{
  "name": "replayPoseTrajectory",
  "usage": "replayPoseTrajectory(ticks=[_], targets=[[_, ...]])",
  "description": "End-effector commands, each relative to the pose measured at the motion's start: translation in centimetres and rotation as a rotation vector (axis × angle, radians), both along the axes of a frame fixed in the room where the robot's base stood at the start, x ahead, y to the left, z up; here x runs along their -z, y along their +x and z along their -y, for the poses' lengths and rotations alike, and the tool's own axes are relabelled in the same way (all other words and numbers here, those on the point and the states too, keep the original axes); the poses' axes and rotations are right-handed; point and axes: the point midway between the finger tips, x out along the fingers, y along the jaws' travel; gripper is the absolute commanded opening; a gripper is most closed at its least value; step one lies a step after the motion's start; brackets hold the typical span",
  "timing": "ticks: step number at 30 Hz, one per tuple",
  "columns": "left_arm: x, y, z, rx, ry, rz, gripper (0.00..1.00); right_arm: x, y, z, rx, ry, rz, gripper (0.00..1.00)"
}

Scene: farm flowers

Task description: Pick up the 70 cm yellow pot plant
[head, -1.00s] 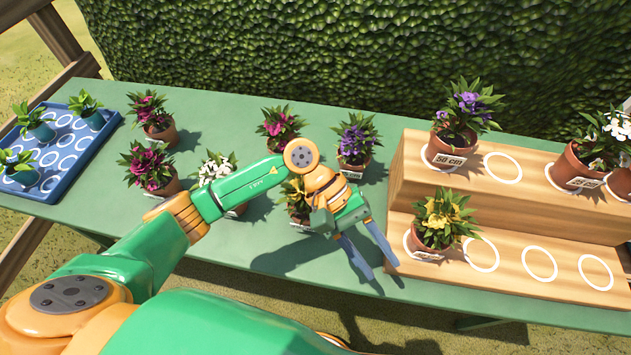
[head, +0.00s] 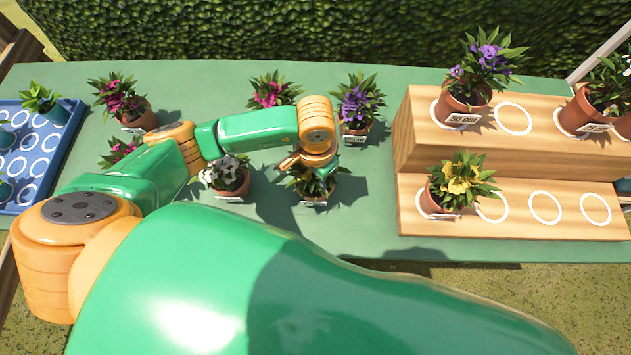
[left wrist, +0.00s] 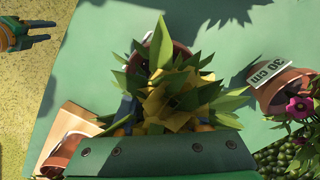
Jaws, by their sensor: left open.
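A yellow-flowered plant in a terracotta pot (head: 317,187) stands on the green table, left of the wooden steps. My left gripper (head: 316,166) is right over it and hides its flowers. In the left wrist view the yellow flowers (left wrist: 172,103) fill the space before my open left gripper (left wrist: 165,106), with the pot (left wrist: 160,50) beyond. Leaves cover most of the fingers; I cannot tell whether they touch the plant. No size label on this pot is readable. Another yellow plant (head: 459,182) stands on the lower wooden step. My right gripper (left wrist: 36,32) shows in the left wrist view, fingers apart and empty.
A white-flowered plant (head: 226,174) stands close on the left, a purple one (head: 358,102) and a pink one (head: 270,92) behind. Wooden steps (head: 520,217) with ringed spots stand at the right. A blue tray (head: 32,181) is at the far left.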

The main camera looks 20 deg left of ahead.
Motion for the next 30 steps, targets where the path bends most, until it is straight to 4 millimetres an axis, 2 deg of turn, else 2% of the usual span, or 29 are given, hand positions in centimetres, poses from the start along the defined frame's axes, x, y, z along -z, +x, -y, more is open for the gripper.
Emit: replayPoseTrajectory(ticks=[6, 11, 12, 30], targets=[[0.27, 0.03, -0.01, 0.000, 0.000, 0.001, 0.45, 0.05, -0.02, 0.03, 0.000, 0.000, 0.000, 0.50], [0.26, 0.02, 0.00, -0.001, 0.000, 0.001, 0.02, 0.06, -0.02, -0.08, 0.001, 0.001, 0.000, 0.50], [0.25, 0.02, 0.00, -0.001, 0.000, 0.001, 0.00, 0.06, -0.02, -0.13, 0.001, 0.002, 0.000, 0.50], [0.21, 0.03, 0.01, -0.001, -0.001, 0.000, 0.00, 0.04, -0.02, -0.49, 0.002, 0.008, 0.000, 0.50]])
